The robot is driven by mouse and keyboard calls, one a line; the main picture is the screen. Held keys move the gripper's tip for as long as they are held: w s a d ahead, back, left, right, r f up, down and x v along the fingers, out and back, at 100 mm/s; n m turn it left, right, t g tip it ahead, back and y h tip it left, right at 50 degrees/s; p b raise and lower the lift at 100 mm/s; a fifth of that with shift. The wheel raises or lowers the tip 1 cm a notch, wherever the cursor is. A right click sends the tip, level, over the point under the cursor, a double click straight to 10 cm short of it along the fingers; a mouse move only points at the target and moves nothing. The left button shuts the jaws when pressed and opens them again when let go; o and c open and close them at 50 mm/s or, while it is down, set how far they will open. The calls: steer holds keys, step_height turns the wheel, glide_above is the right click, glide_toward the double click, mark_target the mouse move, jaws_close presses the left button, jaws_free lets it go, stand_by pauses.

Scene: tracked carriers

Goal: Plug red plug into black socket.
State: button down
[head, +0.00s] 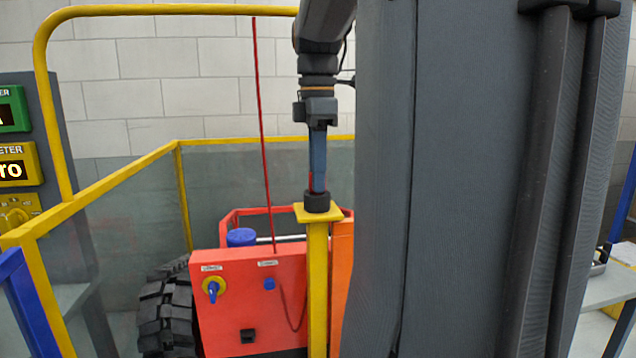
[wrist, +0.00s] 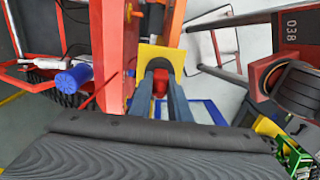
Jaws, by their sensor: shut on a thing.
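My gripper (head: 318,180) points straight down, its blue-grey fingers shut on the red plug (wrist: 160,82). In the head view only a sliver of the plug (head: 311,182) shows beside the fingers. Directly below is a black round fitting (head: 317,202) on a yellow plate topping a yellow post (head: 317,285). The fingertips are at or just above its rim; whether the plug is inside it I cannot tell. The wrist view shows the dark ring (wrist: 159,65) beyond the plug. I cannot tell which is the black socket.
The red carrier (head: 225,268) has a blue knob (head: 212,289), a blue cap (head: 241,237) and a black track (head: 165,310). A thin red rod (head: 262,130) rises from it. Yellow rails (head: 110,190) with clear panels stand at left. My own column hides the right side.

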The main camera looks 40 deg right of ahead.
steer(key=shift+r, duration=0.15)
steer(key=shift+r+p, duration=1.15)
steer(key=shift+p, duration=0.15)
steer(key=shift+r+p, duration=1.75)
steer(key=shift+p, duration=0.35)
